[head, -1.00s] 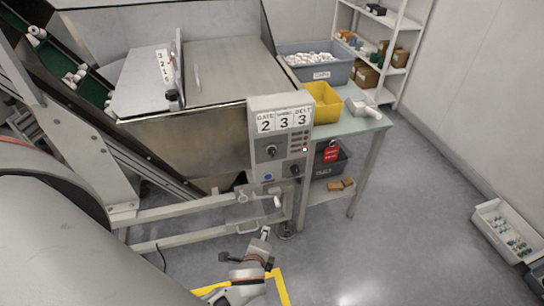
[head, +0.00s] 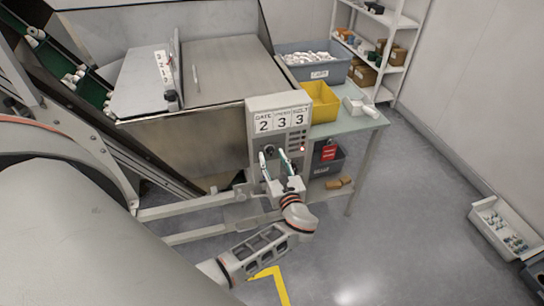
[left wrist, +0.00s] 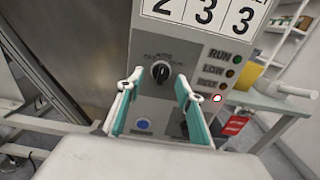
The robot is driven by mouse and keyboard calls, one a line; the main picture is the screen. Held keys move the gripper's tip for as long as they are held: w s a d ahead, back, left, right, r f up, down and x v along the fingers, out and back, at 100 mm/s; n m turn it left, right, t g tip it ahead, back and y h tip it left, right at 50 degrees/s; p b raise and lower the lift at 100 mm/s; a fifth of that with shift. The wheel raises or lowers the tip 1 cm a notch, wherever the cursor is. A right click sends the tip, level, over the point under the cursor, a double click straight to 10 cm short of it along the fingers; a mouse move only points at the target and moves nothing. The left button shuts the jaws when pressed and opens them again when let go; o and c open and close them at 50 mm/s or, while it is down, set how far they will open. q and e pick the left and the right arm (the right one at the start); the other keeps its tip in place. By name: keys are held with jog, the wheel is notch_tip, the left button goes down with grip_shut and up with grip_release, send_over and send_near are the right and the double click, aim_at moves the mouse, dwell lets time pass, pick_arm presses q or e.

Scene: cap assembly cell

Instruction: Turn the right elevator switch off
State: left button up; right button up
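The grey control panel (head: 281,104) stands at the front of the machine, with number cards 2, 3, 3 on top. In the left wrist view, a black rotary switch (left wrist: 160,71) with small lettering around it sits on the panel (left wrist: 215,43). A second dark control lower right is mostly hidden behind the right finger, and a blue button (left wrist: 144,123) shows low between the fingers. My left gripper (head: 271,157) is open and empty in front of the panel. In the left wrist view its fingertips (left wrist: 156,82) lie either side of the upper switch; contact cannot be told.
A table (head: 352,121) with a yellow bin (head: 321,101) and a grey bin (head: 314,63) stands right of the panel. A red tag (head: 328,153) hangs nearby.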

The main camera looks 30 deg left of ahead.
pick_arm(q)
jog(key=shift+w+a, duration=0.35)
jog(key=shift+a, duration=0.05)
grip_shut()
